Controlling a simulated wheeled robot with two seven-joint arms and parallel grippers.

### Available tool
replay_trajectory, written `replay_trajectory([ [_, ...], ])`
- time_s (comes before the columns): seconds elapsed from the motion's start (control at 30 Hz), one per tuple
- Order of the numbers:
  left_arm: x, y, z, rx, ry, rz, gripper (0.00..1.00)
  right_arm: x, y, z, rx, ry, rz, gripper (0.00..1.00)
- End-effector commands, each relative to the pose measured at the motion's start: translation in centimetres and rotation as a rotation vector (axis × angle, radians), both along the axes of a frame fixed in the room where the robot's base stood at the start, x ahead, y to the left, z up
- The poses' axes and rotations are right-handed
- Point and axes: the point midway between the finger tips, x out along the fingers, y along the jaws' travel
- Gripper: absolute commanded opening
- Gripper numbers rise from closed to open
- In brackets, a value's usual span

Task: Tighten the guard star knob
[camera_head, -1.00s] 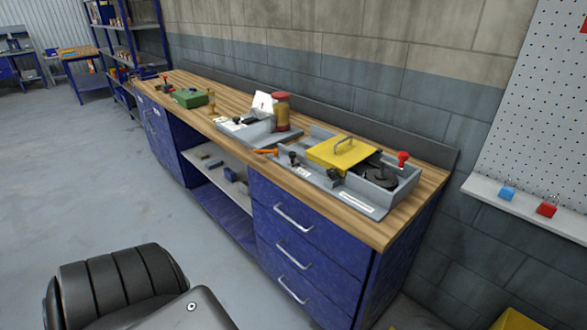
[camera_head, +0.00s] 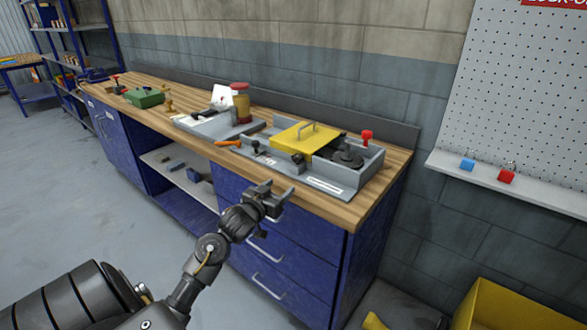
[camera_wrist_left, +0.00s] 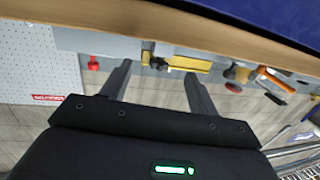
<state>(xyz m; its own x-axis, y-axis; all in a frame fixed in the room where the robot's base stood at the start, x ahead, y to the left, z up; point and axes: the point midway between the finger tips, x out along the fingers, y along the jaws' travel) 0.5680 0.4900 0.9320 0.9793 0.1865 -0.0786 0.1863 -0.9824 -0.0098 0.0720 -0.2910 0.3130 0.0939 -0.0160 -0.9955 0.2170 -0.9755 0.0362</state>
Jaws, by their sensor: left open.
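The guard unit is a grey tray (camera_head: 330,185) with a yellow guard (camera_head: 292,139) that has a grey handle, on the wooden bench top. A dark star-shaped knob (camera_head: 298,159) sits at the front of the yellow guard; a second dark knob (camera_head: 256,146) is to its left. My left gripper (camera_head: 283,193) is open and empty, in front of the bench edge and short of the guard unit. In the left wrist view its two fingers (camera_wrist_left: 158,85) are spread, with the yellow guard (camera_wrist_left: 190,66) and a dark knob (camera_wrist_left: 158,63) beyond them. My right gripper is not in view.
A red knob (camera_head: 367,136) stands at the unit's right end. Blue drawers (camera_head: 300,262) are below. A yellow bin (camera_head: 505,308) stands on the floor at right.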

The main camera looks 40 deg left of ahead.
Motion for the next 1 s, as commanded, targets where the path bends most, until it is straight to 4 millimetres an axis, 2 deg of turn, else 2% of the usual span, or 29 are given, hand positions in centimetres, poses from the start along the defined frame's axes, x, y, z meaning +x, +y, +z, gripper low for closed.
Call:
replay_trajectory([
  [0.03,0.1,0.4,1.5,0.004,-0.035,0.0,0.6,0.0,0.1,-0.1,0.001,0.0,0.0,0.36],
  [0.1,0.2,0.7,2.9,0.005,-0.067,-0.002,0.6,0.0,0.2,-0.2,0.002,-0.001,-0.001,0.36],
  [0.2,0.2,0.8,3.5,0.005,-0.082,-0.003,0.6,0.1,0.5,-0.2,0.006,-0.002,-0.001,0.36],
  [0.37,0.8,0.9,3.6,0.004,-0.082,-0.003,0.6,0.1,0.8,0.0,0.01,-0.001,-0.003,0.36],
  [0.47,2.1,1.2,3.6,0.003,-0.082,-0.002,0.6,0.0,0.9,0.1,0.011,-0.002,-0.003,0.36],
  [0.8,8.2,2.3,3.6,0.003,-0.081,-0.002,0.6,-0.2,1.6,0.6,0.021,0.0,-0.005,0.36],
  [1.0,10.3,2.7,3.5,0.005,-0.079,-0.002,0.6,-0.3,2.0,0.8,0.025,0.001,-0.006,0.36],
])
